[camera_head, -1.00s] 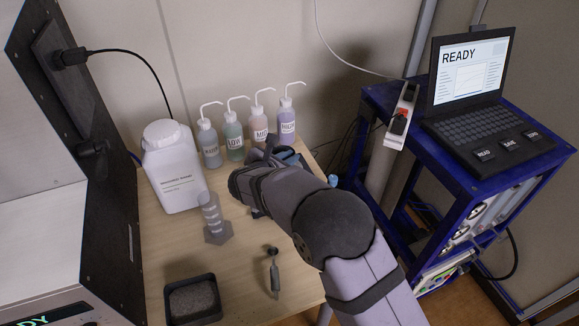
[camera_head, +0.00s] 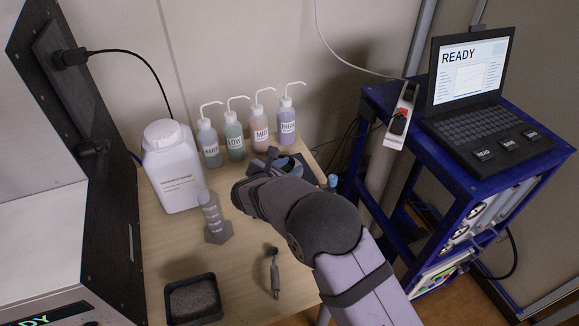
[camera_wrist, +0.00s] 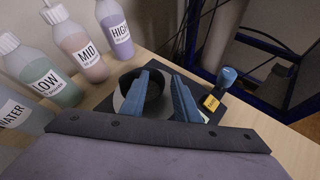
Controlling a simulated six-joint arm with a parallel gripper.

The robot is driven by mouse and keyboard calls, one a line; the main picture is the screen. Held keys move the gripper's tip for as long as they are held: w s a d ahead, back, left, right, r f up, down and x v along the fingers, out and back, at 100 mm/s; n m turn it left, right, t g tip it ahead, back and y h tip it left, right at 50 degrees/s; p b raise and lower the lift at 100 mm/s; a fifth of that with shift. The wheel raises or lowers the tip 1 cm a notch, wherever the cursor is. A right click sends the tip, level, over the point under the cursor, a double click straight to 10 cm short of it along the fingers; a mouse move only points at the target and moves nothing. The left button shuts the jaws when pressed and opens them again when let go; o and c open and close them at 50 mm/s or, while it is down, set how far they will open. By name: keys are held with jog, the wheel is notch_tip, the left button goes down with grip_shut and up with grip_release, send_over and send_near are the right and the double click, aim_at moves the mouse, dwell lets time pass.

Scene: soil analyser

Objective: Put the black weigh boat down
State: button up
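The black weigh boat (camera_wrist: 155,84) appears in the wrist view as a dark rounded shape by my fingertips. It is over a pale round pan on a dark square base (camera_wrist: 104,103) at the back right of the table. My gripper (camera_wrist: 163,74) has its two blue fingers apart, the left one crossing in front of the boat and the right one beside it. I cannot tell whether the fingers press on it or whether it touches the pan. In the head view my arm hides most of this, and my gripper (camera_head: 276,163) shows only partly.
Wash bottles, including MID (camera_head: 261,128) and HIGH (camera_head: 286,123), stand close behind and left. A blue-topped item (camera_wrist: 228,76) stands right of the base, near the table edge. A black tray of grey granules (camera_head: 193,299), graduated cylinder (camera_head: 213,220) and white jug (camera_head: 172,172) are farther left.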

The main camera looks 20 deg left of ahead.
jog(key=b+v, duration=0.2)
jog(key=v, duration=1)
jog(key=d+f+m+g+h, duration=0.2)
jog(key=d+m+g, duration=0.35)
jog(key=d, duration=0.95)
jog(key=d+f+m+g+h, duration=0.2)
jog(key=d+m, duration=0.7)
jog(key=d, duration=0.5)
jog(key=s+d+f+m+g+y, duration=0.1)
jog(key=s+d+m+g+y, duration=0.1)
jog(key=s+d+m, duration=0.4)
jog(key=s+d+f+m+g+y, duration=0.2)
jog(key=s+d+m, duration=0.4)
jog(key=s+m, duration=0.5)
jog(key=shift+d+m+g, duration=0.2)
jog(key=shift+m+g, duration=0.15)
jog(key=shift+m, duration=0.4)
jog(key=shift+f, duration=0.1)
